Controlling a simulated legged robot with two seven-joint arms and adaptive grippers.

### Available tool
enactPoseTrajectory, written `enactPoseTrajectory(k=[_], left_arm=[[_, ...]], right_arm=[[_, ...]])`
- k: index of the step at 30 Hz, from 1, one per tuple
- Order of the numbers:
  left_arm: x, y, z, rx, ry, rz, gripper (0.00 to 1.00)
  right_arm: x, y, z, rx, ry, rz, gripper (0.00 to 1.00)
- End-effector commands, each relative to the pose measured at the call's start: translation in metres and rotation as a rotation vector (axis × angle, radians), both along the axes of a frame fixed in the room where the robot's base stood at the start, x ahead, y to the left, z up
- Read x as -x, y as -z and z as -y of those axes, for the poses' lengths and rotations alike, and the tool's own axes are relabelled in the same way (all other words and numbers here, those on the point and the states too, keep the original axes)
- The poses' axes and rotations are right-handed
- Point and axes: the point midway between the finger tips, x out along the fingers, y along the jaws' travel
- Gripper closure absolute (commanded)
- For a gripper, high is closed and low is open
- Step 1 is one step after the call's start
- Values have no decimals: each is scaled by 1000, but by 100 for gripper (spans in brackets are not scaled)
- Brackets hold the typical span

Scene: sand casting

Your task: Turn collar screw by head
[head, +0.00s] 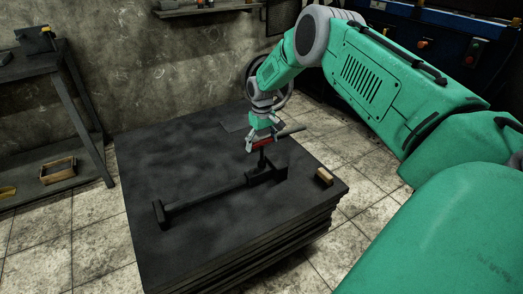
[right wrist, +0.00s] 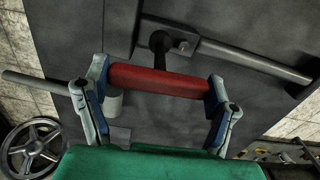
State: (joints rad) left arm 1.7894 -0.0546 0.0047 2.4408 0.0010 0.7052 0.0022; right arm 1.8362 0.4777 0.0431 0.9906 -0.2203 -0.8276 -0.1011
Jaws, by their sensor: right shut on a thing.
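A dark clamp-like tool lies on the dark table; its long bar (head: 205,198) runs to a block-shaped collar (head: 268,173) at the right. A short dark post with a knob (right wrist: 160,41) rises at the collar end. My right gripper (head: 261,141) is above this post. Its fingers are at either end of a red cylinder (right wrist: 160,81) and are shut on it. A grey rod (right wrist: 35,83) sticks out beside one finger. My left gripper is out of view.
A small wooden block (head: 324,177) sits at the table's (head: 160,162) right edge. A spoked handwheel (right wrist: 33,147) shows at the lower left of the right wrist view. A workbench (head: 32,66) stands at the left. The table's left part is clear.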

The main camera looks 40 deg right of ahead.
Motion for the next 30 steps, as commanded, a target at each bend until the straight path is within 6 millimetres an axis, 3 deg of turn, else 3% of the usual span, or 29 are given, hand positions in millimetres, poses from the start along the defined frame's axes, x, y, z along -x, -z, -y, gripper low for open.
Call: enactPoseTrajectory(k=[20, 26, 30], left_arm=[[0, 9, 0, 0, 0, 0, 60], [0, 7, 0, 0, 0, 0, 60], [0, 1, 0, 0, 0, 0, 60]], right_arm=[[0, 14, 0, 0, 7, 1, 55], [-1, 16, 0, 1, 149, -1, 55], [-1, 15, 1, 3, 360, -1, 55]])
